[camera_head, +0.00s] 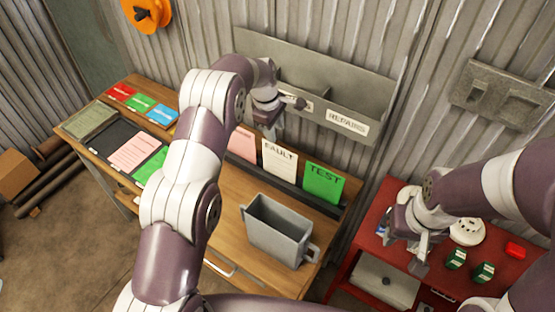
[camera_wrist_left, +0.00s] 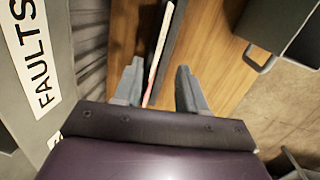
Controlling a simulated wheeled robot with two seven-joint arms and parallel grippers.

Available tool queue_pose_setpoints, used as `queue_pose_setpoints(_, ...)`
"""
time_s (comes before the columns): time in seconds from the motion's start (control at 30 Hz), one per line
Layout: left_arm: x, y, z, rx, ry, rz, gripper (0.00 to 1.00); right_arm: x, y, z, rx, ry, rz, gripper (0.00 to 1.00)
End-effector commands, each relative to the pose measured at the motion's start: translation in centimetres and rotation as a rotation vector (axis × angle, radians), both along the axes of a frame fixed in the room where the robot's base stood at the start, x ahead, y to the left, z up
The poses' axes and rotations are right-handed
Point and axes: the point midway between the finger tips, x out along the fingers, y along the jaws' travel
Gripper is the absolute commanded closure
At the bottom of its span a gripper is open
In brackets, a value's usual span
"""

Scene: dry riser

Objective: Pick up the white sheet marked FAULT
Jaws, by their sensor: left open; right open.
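The white sheet marked FAULT (camera_head: 278,165) stands upright in a dark rack (camera_head: 300,198) at the back of the wooden desk. A pink sheet (camera_head: 242,143) stands to its left and a green TEST sheet (camera_head: 324,182) to its right. My left gripper (camera_head: 270,130) is open above the rack, near the top left of the white sheet. In the left wrist view, the thin pale edge of a sheet (camera_wrist_left: 160,45) runs between its open fingers (camera_wrist_left: 160,80); I cannot tell whether they touch it. My right gripper (camera_head: 420,250) is open over the red cabinet.
A grey wall holder (camera_head: 300,65) with a REPAIRS label is just behind my left gripper; its FAULTS label (camera_wrist_left: 38,70) shows in the left wrist view. A grey jug-like container (camera_head: 278,232) stands on the desk in front. The red cabinet (camera_head: 385,215) carries small green boxes.

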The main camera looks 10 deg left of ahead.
Motion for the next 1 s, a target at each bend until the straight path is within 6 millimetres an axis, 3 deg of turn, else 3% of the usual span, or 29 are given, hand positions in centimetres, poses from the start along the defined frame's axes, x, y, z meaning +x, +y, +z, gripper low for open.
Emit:
queue_pose_setpoints(0.03, 0.0, -0.2, -0.6, 0.001, 0.005, -0.002, 0.59, 0.0, 0.0, 1.2, 0.0, 0.0, 0.0, 0.57)
queue_pose_setpoints(0.27, 0.4, -0.6, -4.1, 0.002, 0.0, -0.005, 0.59, 0.0, 0.0, 2.7, 0.0, -0.001, 0.0, 0.57)
queue_pose_setpoints(0.43, 0.1, -0.4, -6.7, 0.002, 0.003, -0.004, 0.59, 0.0, 0.0, 6.1, 0.0, -0.001, 0.0, 0.57)
queue_pose_setpoints(0.6, 0.5, -0.8, -9.2, 0.001, -0.004, -0.005, 0.59, 0.0, 0.0, 6.1, 0.0, -0.001, 0.0, 0.57)
queue_pose_setpoints(0.8, 0.5, -0.8, -9.5, 0.002, -0.004, -0.005, 0.59, 0.0, 0.0, 5.9, 0.0, -0.001, 0.0, 0.57)
queue_pose_setpoints(0.93, 0.5, -0.8, -9.5, 0.002, -0.004, -0.005, 1.0, 0.0, 0.0, 5.9, 0.0, -0.001, 0.0, 0.57)
queue_pose_setpoints(1.0, 0.5, -0.8, -9.5, 0.002, -0.004, -0.005, 1.0, 0.0, 0.0, 5.9, 0.0, -0.001, 0.0, 0.57)
